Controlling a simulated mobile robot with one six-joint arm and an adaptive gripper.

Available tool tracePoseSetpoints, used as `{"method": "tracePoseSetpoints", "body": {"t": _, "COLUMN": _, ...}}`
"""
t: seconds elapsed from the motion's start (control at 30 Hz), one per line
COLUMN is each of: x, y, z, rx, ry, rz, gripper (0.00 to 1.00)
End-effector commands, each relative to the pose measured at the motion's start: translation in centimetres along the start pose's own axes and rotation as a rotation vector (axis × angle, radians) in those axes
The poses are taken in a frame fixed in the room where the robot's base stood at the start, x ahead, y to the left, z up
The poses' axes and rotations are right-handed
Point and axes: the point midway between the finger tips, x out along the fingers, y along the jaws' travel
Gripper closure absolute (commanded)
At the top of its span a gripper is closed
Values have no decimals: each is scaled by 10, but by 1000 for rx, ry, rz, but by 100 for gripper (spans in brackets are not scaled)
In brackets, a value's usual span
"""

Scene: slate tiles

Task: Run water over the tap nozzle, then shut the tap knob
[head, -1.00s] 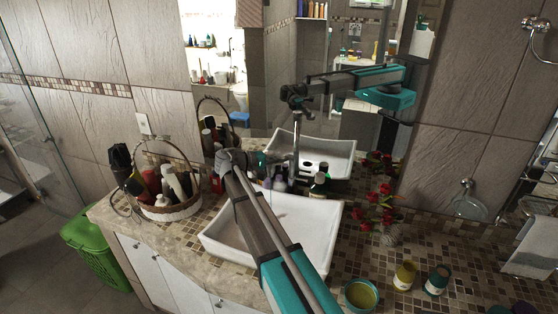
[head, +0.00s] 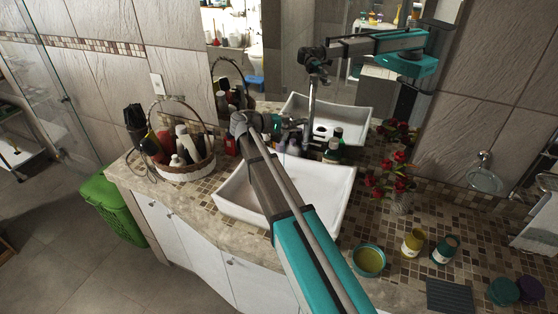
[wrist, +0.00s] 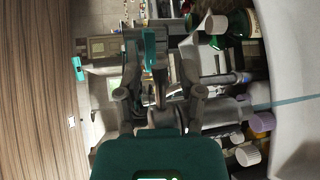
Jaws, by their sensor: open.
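My gripper (wrist: 160,92) is open, with its two grey fingers apart in the wrist view. In the head view my arm reaches over the white basin (head: 325,187) towards its back left corner, and my fingers are largely hidden by the wrist. A slim grey upright shape (head: 311,98) shows behind the basin. I cannot tell whether it is the tap or part of my arm's reflection. The nozzle and knob are not clearly visible, and no running water can be made out. Grey metal shapes show between and beside my fingers in the wrist view.
Bottles (head: 333,148) crowd the back of the basin. A basket (head: 185,171) of toiletries stands left, and red flowers (head: 398,180) stand right. Jars and a bowl (head: 369,259) sit on the mosaic counter at front right. A mirror (head: 280,45) backs the basin.

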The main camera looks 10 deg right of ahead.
Motion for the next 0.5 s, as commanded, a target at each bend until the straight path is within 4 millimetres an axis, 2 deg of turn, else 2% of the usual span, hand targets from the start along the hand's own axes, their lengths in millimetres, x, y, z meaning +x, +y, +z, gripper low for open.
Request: {"method": "tracePoseSetpoints", "body": {"t": 0.5, "x": 10, "y": 2, "z": -2, "rx": -41, "ry": 228, "rz": 17, "gripper": 50}}
